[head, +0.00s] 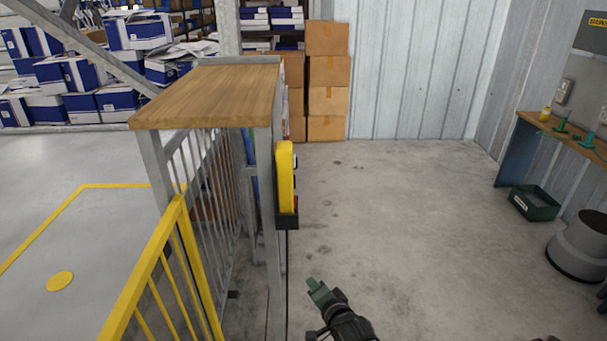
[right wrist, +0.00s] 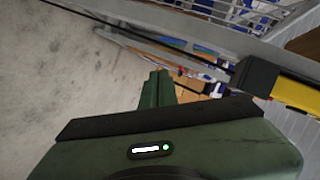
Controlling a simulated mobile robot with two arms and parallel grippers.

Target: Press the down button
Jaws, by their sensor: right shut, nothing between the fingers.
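A yellow control box (head: 286,178) sits upright in a black holder (head: 287,221) on the grey post of the railing frame. It is seen nearly edge-on, with small buttons (head: 295,203) sticking out on its right side. I cannot tell which one is the down button. In the right wrist view the yellow box (right wrist: 300,95) and its black holder (right wrist: 258,76) show at the right, button faces hidden. My right gripper (head: 316,287), with green fingers, is shut and empty, below and right of the box and apart from it. My left gripper is out of view.
A wooden-topped grey frame (head: 215,88) and a yellow railing (head: 150,270) stand at the left. Cardboard boxes (head: 327,85) are stacked behind. The middle floor is clear.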

